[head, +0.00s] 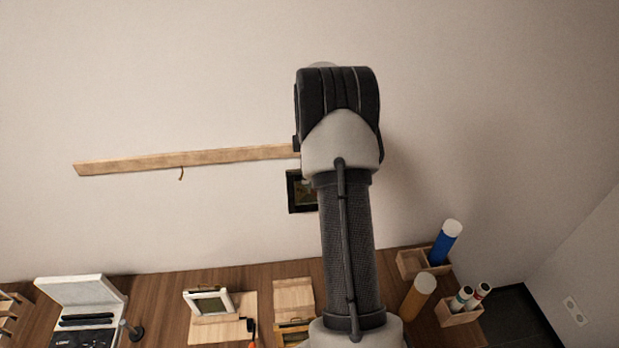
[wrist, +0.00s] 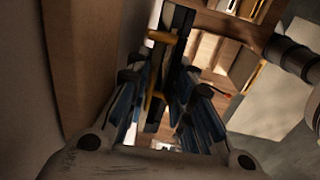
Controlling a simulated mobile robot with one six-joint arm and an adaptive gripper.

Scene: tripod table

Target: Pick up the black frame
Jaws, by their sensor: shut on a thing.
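The black frame (head: 303,192) shows in the head view against the wall, just below the wooden rail, with its right part hidden behind my arm. In the wrist view the frame (wrist: 174,52) is seen nearly edge-on, as a dark slab between the blue-padded fingers of my gripper (wrist: 160,90). My gripper is shut on it. My arm hides the gripper in the head view. Brass-coloured pieces (wrist: 162,37) show beside the frame; I cannot tell whether it still touches a hook.
The wooden rail (head: 190,159) runs along the wall, with a small hook (head: 181,174) to the left. Below, the table (head: 160,290) holds a small framed stand (head: 210,304), an open white case (head: 80,290), wooden boxes (head: 458,315) and a blue tube (head: 445,243).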

